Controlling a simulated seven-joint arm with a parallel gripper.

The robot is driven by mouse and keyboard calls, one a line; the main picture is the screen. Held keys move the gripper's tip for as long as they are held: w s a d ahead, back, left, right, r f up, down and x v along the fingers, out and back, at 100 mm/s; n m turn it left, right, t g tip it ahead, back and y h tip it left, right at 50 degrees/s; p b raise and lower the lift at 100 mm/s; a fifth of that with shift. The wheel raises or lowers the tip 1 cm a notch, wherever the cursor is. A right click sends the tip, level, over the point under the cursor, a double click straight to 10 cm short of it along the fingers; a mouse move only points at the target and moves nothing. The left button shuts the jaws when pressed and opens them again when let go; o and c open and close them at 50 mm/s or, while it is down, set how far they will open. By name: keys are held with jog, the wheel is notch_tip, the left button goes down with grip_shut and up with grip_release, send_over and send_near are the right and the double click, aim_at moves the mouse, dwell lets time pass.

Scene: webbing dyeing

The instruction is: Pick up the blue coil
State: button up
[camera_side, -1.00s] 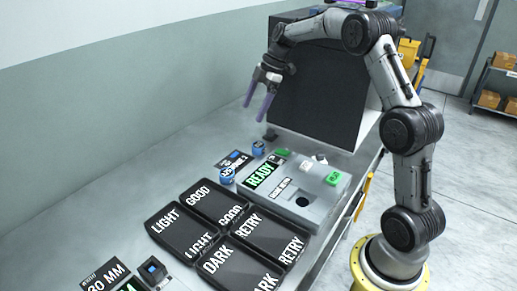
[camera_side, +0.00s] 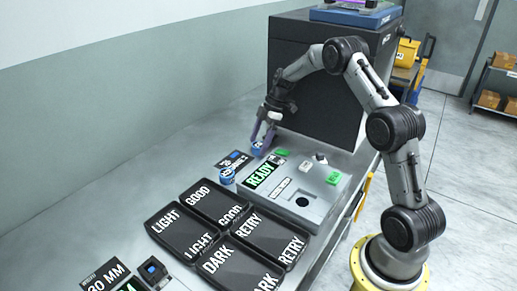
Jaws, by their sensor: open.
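A small blue coil (camera_side: 257,149) stands on the bench near the back edge of the grey device. My gripper (camera_side: 263,138) is lowered right over it, jaws open and fingers pointing down, with the fingertips close around its upper part. I cannot tell whether the fingers touch it. A second blue coil (camera_side: 228,177) stands nearer the camera, to the left of the device, clear of my gripper.
The grey device (camera_side: 318,190) with a READY display (camera_side: 263,175) stands beside the coils. Black trays marked GOOD (camera_side: 217,201), LIGHT (camera_side: 172,236), RETRY (camera_side: 270,231) and DARK (camera_side: 235,270) lie in front. A large black box (camera_side: 318,105) stands behind. The bench at left is clear.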

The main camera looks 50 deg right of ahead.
jog(key=c, duration=1.4)
jog(key=shift+c, duration=0.2)
